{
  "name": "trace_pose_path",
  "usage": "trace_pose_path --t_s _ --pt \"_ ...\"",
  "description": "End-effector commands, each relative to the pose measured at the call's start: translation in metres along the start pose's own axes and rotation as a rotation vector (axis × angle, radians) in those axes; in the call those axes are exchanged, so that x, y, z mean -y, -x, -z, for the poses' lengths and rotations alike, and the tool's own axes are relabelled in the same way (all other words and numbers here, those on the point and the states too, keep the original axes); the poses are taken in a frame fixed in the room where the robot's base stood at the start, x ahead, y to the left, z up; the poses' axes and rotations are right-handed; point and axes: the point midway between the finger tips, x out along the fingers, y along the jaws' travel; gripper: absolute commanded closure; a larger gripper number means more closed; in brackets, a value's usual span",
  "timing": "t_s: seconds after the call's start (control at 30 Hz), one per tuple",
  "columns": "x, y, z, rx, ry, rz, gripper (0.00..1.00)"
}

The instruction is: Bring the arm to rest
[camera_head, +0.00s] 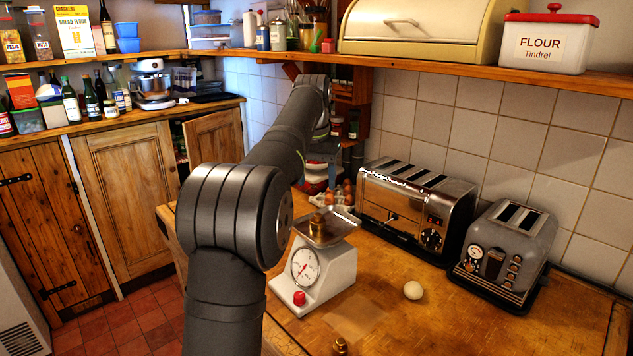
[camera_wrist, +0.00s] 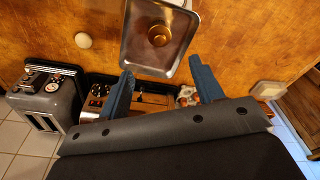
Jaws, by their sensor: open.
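My arm crosses the middle of the head view. My gripper (camera_wrist: 161,68) shows in the wrist view as two blue fingers set wide apart with nothing between them. Beyond the fingertips lies the metal pan (camera_wrist: 137,50) of the kitchen scale, with a brass weight (camera_wrist: 159,35) on it. In the head view the white scale (camera_head: 338,268) stands on the wooden worktop, the brass weight (camera_head: 317,224) on its pan. I cannot make out the fingers in the head view.
A long toaster (camera_head: 410,205) and a smaller grey toaster (camera_head: 505,255) stand against the tiled wall. A white egg-like object (camera_head: 413,290) and another brass weight (camera_head: 340,346) are on the worktop. A shelf (camera_head: 450,65) with a bread bin and flour tin runs above.

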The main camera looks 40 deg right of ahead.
Motion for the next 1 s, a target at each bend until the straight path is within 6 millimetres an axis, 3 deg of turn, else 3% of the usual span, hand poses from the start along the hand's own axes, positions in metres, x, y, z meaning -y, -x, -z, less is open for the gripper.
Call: trace_pose_path --t_s 0.2,0.37,0.9,1.0 --pt "0.0 -0.003 0.0 0.0 0.0 0.0 0.4" --pt "0.0 -0.021 0.0 0.002 0.0 0.0 0.4" --pt "0.0 -0.126 -0.001 0.003 0.0 0.0 0.4" --pt "0.0 -0.106 0.003 -0.004 0.0 0.001 0.4"
